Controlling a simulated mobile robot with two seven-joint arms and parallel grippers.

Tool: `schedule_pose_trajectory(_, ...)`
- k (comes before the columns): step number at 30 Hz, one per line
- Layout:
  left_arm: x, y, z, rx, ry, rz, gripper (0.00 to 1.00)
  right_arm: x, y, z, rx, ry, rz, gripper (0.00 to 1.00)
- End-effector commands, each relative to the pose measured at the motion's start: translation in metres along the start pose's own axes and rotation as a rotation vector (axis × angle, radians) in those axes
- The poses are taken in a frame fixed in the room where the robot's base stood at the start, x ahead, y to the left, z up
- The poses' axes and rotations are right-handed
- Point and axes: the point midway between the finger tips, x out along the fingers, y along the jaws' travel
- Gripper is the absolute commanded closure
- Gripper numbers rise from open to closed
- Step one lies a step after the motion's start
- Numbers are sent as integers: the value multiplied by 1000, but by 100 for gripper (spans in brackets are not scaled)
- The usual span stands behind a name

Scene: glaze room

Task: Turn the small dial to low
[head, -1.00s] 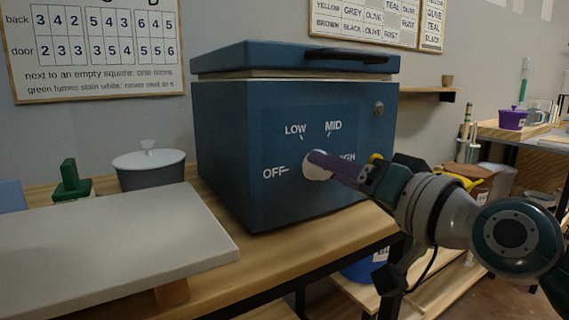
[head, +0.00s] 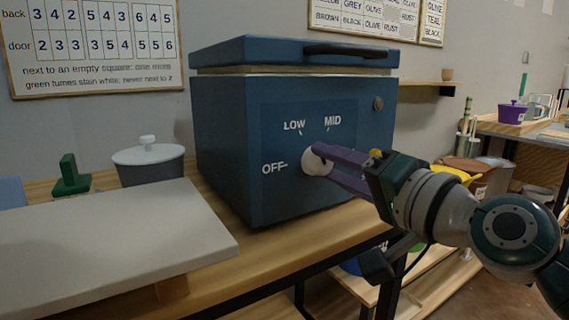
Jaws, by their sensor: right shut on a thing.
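The small dial (head: 315,161) is a round white knob on the front of a blue kiln (head: 225,130). The labels OFF, LOW and MID show around it; the label to its right is hidden behind my gripper. My right gripper (head: 325,158) reaches in from the right, its purple fingers shut on the dial. Which mark the dial points to cannot be told, as the fingers cover part of it. My left gripper is not in view.
The kiln stands on a wooden bench (head: 270,245). A grey slab (head: 110,235) lies at the front left, with a lidded grey pot (head: 150,168) and a green block tool (head: 70,178) behind it. A purple pot (head: 512,114) stands on a far table at right.

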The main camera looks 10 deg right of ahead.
Motion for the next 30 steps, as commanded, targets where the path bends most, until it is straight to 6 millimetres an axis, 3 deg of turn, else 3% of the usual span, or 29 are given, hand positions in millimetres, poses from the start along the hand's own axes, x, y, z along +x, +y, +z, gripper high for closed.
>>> schedule_pose_trajectory(5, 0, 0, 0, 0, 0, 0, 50, 0, 0, 0, -1, 1, 0, 100)
schedule_pose_trajectory(6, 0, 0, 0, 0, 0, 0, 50, 0, 0, 0, -1, 0, 0, 51)
schedule_pose_trajectory(13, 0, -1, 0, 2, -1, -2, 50, 0, 0, 0, -2, 0, 0, 25)
schedule_pose_trajectory(23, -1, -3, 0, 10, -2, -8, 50, -5, 0, 0, -3, 0, 1, 25)
schedule_pose_trajectory(30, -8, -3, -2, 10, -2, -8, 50, -44, 0, 0, -3, -3, 4, 25)
